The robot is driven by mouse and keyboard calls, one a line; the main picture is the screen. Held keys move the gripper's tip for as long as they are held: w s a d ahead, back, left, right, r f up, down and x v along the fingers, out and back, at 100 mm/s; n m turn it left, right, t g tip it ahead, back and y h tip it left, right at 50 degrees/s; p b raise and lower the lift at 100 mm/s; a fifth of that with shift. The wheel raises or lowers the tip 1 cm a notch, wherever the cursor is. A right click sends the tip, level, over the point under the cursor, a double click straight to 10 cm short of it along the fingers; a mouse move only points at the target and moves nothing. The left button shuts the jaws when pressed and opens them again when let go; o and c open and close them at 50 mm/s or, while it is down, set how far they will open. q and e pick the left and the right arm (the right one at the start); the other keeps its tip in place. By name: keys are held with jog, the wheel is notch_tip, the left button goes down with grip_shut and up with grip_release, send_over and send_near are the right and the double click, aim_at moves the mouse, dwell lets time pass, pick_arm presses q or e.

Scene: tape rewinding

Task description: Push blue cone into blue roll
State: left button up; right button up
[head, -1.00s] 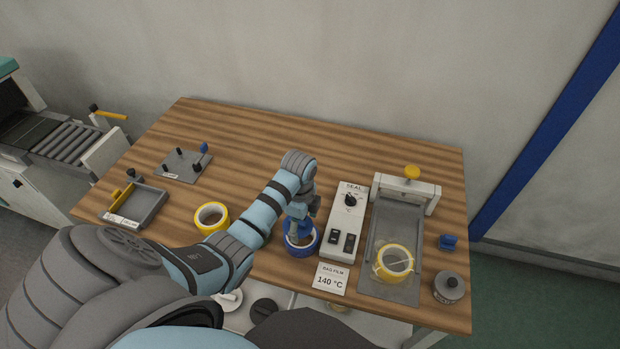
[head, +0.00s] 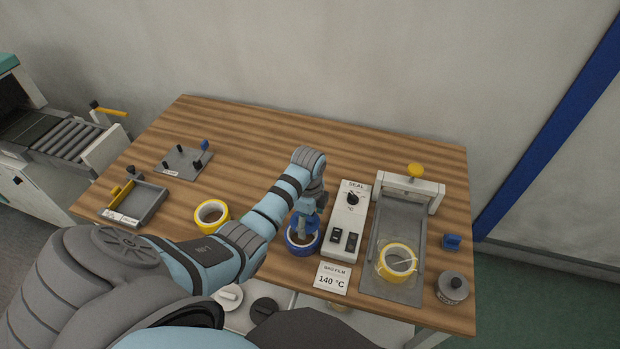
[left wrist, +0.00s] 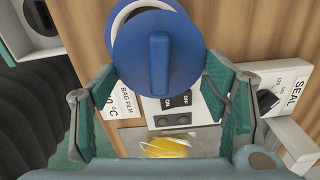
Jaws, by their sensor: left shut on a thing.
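The blue roll (head: 291,247) stands on the wooden table, left of the sealer's switch box. My left gripper (head: 303,232) points down over it and hides part of its middle. In the left wrist view my left gripper (left wrist: 160,80) has its fingers wide apart, shut on the blue cone (left wrist: 135,55), a round blue piece with a raised grip bar. Beyond the cone, part of a white ring edged in blue shows. I cannot tell how deep the cone sits in the roll. My right gripper is not in view.
The switch box (head: 346,225) and the sealer (head: 405,220) with a yellow roll (head: 398,260) stand close on the right. Another yellow roll (head: 211,213) lies left of my forearm. A tray (head: 137,203) and a peg plate (head: 182,163) are further left. The back of the table is clear.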

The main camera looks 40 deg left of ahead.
aim_at(306, 227)
pick_arm(q)
jog(key=shift+s+f, duration=0.35)
jog(key=shift+f, duration=0.2)
jog(key=shift+s, duration=0.15)
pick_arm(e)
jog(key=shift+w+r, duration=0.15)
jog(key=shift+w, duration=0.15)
pick_arm(q)
jog(key=shift+f, duration=0.2)
jog(key=shift+f+b, duration=0.35)
jog(key=shift+f, duration=0.4)
jog(key=shift+s, duration=0.1)
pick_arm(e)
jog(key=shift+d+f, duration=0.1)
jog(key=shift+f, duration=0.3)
pick_arm(q)
jog(key=shift+f, duration=0.1)
jog(key=shift+f, duration=0.3)
